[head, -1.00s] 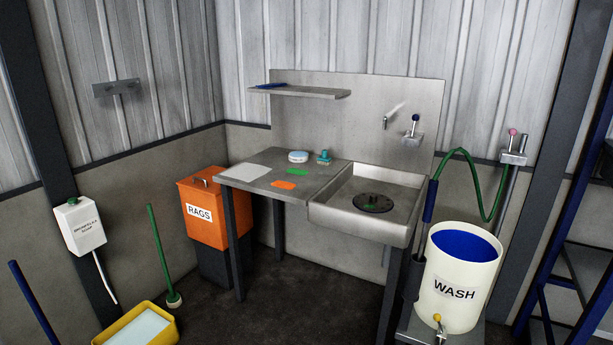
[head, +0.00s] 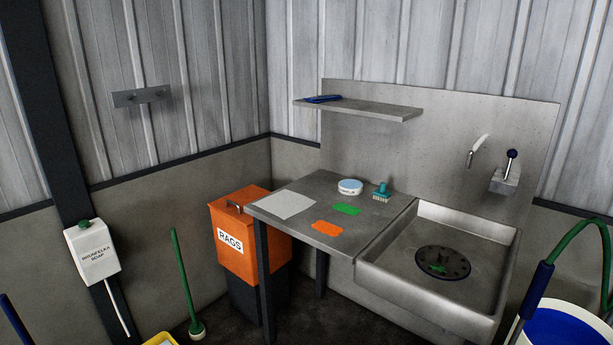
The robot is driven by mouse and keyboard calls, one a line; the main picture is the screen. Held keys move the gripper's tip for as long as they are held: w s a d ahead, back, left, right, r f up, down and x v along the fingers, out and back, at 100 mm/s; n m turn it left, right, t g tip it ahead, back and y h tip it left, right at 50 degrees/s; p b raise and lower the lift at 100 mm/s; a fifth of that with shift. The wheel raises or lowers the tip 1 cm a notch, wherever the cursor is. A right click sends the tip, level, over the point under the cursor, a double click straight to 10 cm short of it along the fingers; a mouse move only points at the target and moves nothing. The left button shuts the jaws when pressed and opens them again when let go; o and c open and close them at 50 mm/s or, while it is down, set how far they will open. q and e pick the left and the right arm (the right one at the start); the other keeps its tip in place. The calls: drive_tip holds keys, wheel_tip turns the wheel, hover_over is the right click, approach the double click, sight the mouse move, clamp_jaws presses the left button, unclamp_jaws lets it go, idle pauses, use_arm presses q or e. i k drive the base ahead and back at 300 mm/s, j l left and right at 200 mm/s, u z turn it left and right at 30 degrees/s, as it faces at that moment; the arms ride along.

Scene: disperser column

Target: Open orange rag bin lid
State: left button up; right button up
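The orange rag bin (head: 235,258) stands on a dark base on the floor, left of the steel table, with a white "RAGS" label on its front. Its orange lid (head: 240,198) lies closed on top and has a small metal handle (head: 234,206) near the front. The table's corner and leg hide part of the bin's right side. Neither of my grippers shows in the head view.
The steel table (head: 300,185) holds a grey sheet, an orange and a green cloth, a round tin and a brush. A sink (head: 440,215) adjoins it.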

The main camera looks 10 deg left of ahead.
sight(231, 206)
drive_tip(key=i+j+u, duration=0.15)
drive_tip(key=i+u, duration=1.05)
drive_tip(key=k+l, duration=0.05)
drive_tip(key=k, duration=0.05)
